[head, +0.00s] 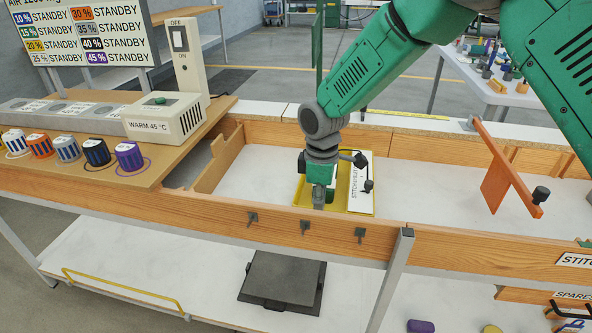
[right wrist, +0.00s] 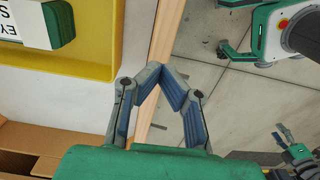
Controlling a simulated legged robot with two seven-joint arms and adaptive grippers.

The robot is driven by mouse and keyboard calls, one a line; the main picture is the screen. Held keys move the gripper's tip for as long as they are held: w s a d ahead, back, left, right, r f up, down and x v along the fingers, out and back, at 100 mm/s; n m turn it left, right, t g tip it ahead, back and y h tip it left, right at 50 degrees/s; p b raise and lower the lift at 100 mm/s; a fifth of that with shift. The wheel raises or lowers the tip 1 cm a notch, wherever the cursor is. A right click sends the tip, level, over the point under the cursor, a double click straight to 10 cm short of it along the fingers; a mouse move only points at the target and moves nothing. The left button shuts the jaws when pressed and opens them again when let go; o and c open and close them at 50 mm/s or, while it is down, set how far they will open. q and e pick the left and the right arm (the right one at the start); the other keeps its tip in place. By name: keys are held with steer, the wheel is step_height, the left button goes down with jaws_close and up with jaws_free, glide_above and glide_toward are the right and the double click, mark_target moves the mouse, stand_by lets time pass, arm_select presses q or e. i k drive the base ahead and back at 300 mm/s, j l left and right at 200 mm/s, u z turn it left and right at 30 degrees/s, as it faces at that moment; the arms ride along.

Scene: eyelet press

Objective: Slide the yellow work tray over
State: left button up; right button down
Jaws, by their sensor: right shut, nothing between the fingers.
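The yellow work tray (head: 361,209) lies on the white bench top behind the front wooden rail in the head view. A white-and-green labelled box (head: 359,184) sits in it. My right gripper (head: 318,204) points down at the tray's near side, in front of part of it. In the right wrist view its fingers (right wrist: 161,70) are shut and empty, beside the tray's yellow edge (right wrist: 100,72); I cannot tell whether they touch it. A small part of mine at lower right in that view, apparently my left gripper (right wrist: 285,135), is too small to read.
The wooden front rail (head: 180,203) bounds the bench, with several dark hooks on it. A wooden divider (head: 218,160) stands left of the tray. An orange bracket (head: 502,180) stands to the right. The white surface (head: 425,195) right of the tray is clear.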

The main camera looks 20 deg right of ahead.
mark_target(350, 199)
steer(key=i, duration=0.9)
